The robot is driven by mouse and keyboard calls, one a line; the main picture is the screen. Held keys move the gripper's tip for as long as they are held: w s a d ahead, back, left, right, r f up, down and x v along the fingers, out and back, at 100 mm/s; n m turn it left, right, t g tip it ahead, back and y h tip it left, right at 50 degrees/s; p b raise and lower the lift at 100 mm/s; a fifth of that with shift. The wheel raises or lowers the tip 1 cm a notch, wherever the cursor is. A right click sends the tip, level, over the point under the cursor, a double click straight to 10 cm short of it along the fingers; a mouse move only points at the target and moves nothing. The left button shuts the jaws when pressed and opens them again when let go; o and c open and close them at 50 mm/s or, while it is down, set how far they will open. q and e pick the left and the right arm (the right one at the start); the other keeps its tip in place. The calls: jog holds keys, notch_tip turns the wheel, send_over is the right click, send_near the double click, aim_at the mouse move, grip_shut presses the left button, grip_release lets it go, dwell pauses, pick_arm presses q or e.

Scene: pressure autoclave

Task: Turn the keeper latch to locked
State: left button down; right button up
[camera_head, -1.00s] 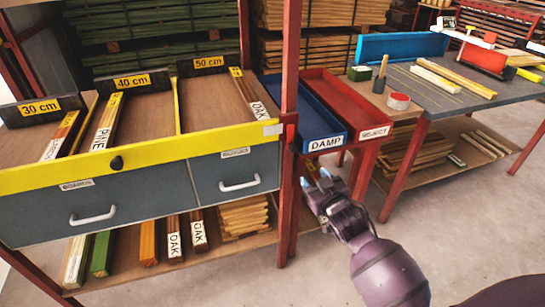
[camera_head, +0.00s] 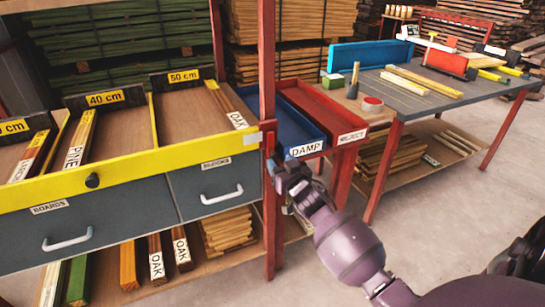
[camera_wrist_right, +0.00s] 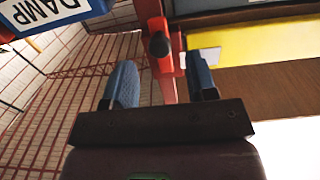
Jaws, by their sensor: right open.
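The keeper latch looks to be the red piece (camera_head: 268,136) on the red post, at the right end of the yellow bar (camera_head: 130,168). In the right wrist view a black knob (camera_wrist_right: 159,44) shows on this red part, beside the yellow bar (camera_wrist_right: 265,40) with its pale end plate. My right gripper (camera_head: 286,168) is just below and right of the latch in the head view. In the right wrist view my open right gripper (camera_wrist_right: 161,82) has one finger on each side of the red part, knob ahead between them. Contact cannot be told. My left gripper is not in view.
A blue DAMP tray (camera_head: 300,128) and a red REJECT tray (camera_head: 335,112) are close right of the post. Grey drawers (camera_head: 110,240) are under the bar, with boards in bays above. A workbench (camera_head: 420,100) stands at the right.

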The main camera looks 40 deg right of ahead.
aim_at(275, 156)
jog(key=x, duration=0.4)
jog(key=shift+f+b, duration=0.1)
jog(key=shift+b, duration=0.3)
jog(key=shift+w, duration=0.3)
grip_shut()
